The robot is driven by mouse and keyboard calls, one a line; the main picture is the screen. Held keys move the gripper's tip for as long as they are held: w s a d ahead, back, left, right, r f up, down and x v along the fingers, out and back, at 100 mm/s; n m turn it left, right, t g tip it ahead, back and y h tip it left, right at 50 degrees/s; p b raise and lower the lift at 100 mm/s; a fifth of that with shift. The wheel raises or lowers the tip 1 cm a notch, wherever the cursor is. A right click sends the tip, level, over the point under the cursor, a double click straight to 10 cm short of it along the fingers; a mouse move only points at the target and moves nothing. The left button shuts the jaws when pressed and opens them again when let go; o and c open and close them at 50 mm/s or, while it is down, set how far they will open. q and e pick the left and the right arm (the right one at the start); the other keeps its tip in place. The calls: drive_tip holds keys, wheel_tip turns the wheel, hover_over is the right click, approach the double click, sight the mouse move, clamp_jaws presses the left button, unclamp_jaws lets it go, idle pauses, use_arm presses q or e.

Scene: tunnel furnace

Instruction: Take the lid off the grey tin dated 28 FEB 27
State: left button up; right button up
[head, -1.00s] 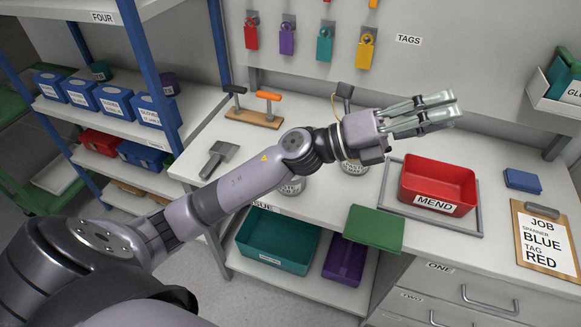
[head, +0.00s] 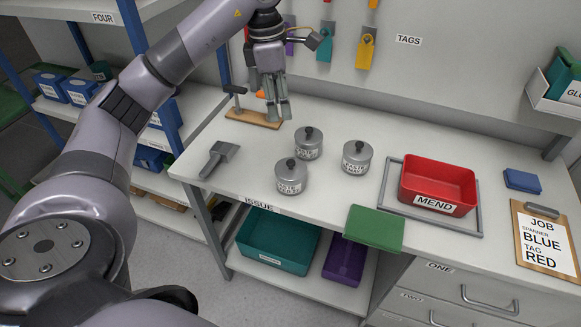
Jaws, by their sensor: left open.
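Three grey tins with lids and dark knobs stand on the bench: a front tin (head: 291,178), a back tin (head: 308,144) and a right tin (head: 356,158). Each has a small white label, too small to read the date for certain. All three lids sit on their tins. My left gripper (head: 279,112) points down above the back of the bench, behind and left of the back tin. It is open, with nothing seen between its fingers. My right gripper is not in view.
A wooden stand (head: 252,119) with a dark handle and an orange handle is close by the left gripper. A grey scraper-like tool (head: 217,157) lies left of the tins. A red MEND bin (head: 437,184) sits in a grey frame at right. A green block (head: 374,229) is at the front edge.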

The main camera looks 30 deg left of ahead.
use_arm(q)
drive_tip(key=p, duration=0.3)
hover_over(291, 162)
drive_tip(key=a, duration=0.1)
wheel_tip(291, 162, down, 12)
drive_tip(key=shift+s+r, duration=0.1)
drive_tip(key=shift+r, duration=0.1)
drive_tip(key=shift+f, duration=0.55)
drive_tip(key=f, duration=0.1)
drive_tip(key=f+p, duration=0.2)
drive_tip(key=shift+d+f, duration=0.3)
drive_tip(key=shift+f, duration=0.4)
clamp_jaws()
